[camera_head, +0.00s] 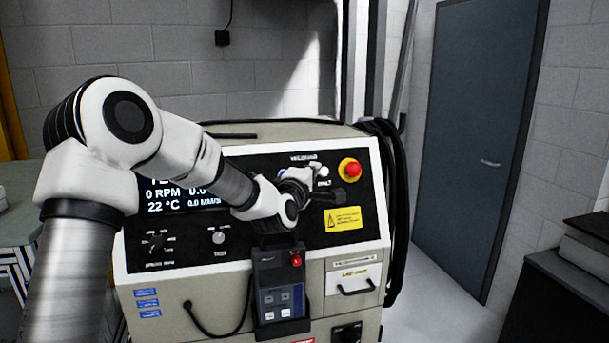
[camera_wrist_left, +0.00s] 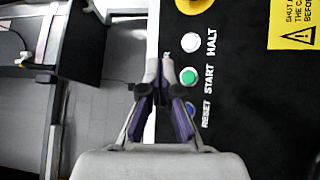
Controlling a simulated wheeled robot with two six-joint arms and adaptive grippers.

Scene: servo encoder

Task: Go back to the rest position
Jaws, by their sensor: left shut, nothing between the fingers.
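My left arm reaches in from the left across the front of a cream machine cabinet with a sloped black control panel (camera_head: 230,238). My left gripper (camera_head: 338,196) is at the panel's upper right, below the red emergency stop knob (camera_head: 350,168). In the left wrist view the left gripper (camera_wrist_left: 160,78) has its fingertips together with nothing between them. They sit at the panel's edge, just left of a green START button (camera_wrist_left: 188,76). A white HALT button (camera_wrist_left: 190,43) is above it, and a blue RESET button (camera_wrist_left: 191,108) is partly hidden behind a finger. My right gripper is not in view.
A pendant (camera_head: 280,285) hangs on the cabinet front with a looped cable. Black hoses (camera_head: 399,210) hang at the cabinet's right side. A grey door (camera_head: 480,140) is behind to the right. A dark bench (camera_head: 565,285) stands at lower right, with clear floor (camera_head: 437,285) between.

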